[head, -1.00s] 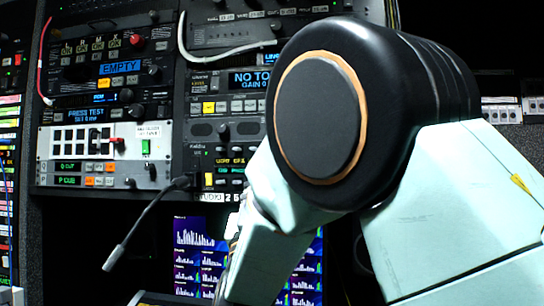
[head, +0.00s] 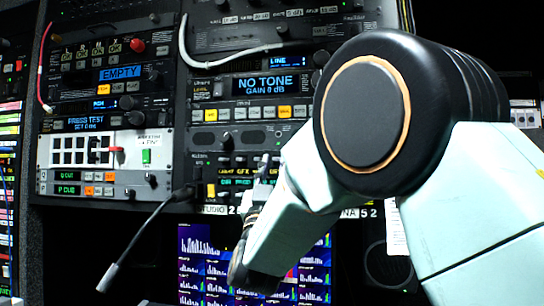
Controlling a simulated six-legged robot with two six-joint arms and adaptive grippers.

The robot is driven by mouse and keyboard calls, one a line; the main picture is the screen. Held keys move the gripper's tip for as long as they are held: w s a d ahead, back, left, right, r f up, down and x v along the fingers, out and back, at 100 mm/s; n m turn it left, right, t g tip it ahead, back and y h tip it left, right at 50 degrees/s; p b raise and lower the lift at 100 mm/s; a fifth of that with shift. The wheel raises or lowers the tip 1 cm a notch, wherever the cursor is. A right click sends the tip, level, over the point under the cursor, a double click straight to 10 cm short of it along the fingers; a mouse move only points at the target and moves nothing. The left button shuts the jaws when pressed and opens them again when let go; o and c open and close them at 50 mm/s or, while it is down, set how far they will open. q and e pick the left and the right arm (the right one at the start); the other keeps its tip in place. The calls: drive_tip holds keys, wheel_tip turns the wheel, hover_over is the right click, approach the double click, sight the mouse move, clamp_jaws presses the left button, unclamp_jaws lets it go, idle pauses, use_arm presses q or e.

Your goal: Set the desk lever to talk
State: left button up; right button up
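A dark intercom panel (head: 201,172) with a row of small levers (head: 225,162) and lit green name labels sits low in the middle rack. The names are too small to read surely, so I cannot tell which lever is the desk one or how it is set. My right arm comes in from the right and bends down to a dark wrist. My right gripper (head: 264,168) seems to be the narrow grey part rising from that wrist in front of the panel's right half. It hides some levers, and whether it touches one is unclear. My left gripper is out of view.
A gooseneck microphone (head: 137,243) hangs from the rack at lower left. A white panel (head: 104,138) with a red lever and green switch is further left. A lit screen (head: 202,265) stands below the intercom panel, partly behind my wrist. A white cable (head: 214,60) loops above.

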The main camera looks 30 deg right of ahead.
drive_tip(key=shift+w+d+r, duration=0.3)
drive_tip(key=shift+w+d, duration=0.15)
drive_tip(key=shift+d, duration=0.05)
drive_tip(key=shift+w+d, duration=0.3)
drive_tip(key=shift+w, duration=0.2)
drive_tip(key=shift+s+a+r, duration=0.1)
drive_tip(key=shift+a+r, duration=0.05)
drive_tip(key=shift+a, duration=0.3)
drive_tip(key=shift+s+a+r, duration=0.1)
drive_tip(key=shift+c, duration=0.3)
drive_tip(key=shift+s+d, duration=0.15)
drive_tip(key=shift+d, duration=0.05)
drive_tip(key=c, duration=0.3)
drive_tip(key=shift+d, duration=0.1)
clamp_jaws()
